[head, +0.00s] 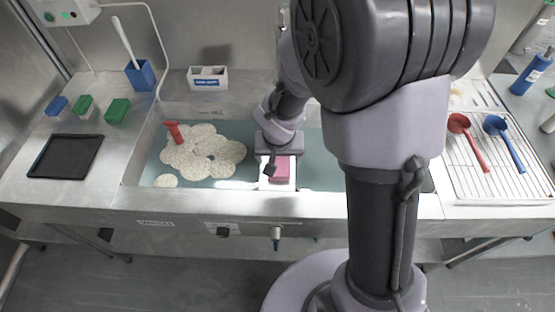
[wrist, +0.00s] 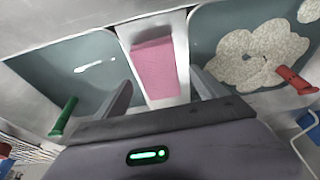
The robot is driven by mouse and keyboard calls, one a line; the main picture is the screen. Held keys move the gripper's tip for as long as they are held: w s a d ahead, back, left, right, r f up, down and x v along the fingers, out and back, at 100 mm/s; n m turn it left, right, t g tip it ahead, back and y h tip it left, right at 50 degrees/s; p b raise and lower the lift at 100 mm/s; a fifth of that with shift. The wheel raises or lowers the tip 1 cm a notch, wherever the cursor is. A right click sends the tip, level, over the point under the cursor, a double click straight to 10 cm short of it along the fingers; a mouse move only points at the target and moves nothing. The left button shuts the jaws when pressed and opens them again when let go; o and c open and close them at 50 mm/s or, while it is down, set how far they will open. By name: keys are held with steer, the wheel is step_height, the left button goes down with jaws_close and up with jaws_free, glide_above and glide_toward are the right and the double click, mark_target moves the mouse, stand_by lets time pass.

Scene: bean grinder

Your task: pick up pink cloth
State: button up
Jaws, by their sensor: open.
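The pink cloth (head: 280,170) lies flat on a white strip or holder that crosses the sink at its front side. It also shows in the wrist view (wrist: 155,66) as a pink rectangle on the white surface. My gripper (head: 273,160) is over the back part of the cloth in the head view and hides some of it. In the wrist view, the gripper's two fingers (wrist: 160,92) stand apart on either side of the white strip, with the cloth between and ahead of them. The gripper is open and holds nothing.
The sink basin (head: 320,175) lies on both sides of the strip. Pale foam with a red-handled thing (head: 174,131) is in its left part. A green-handled tool (wrist: 64,116) shows in the wrist view. Red (head: 467,140) and blue scoops (head: 505,140) lie on the right rack.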

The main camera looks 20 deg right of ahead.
steer(key=x, duration=0.3)
steer(key=shift+b, duration=0.4)
steer(key=shift+r, duration=0.2)
steer(key=shift+c, duration=0.6)
steer(key=c, duration=1.3)
step_height(320, 180, up, 4)
steer(key=p, duration=0.2)
steer(key=shift+f+p, duration=0.15)
steer(key=shift+p, duration=0.2)
steer(key=s+a+b, duration=0.2)
steer(key=s, duration=0.2)
steer(key=s+a+b, duration=0.2)
steer(key=s, duration=0.2)
steer(key=s+a+b, duration=0.3)
steer(key=s, duration=0.2)
steer(key=shift+s+a+r, duration=0.1)
steer(key=shift+a+r, duration=0.05)
steer(key=shift+r, duration=0.2)
steer(key=shift+s+a+r, duration=0.2)
steer(key=shift+s+r, duration=0.2)
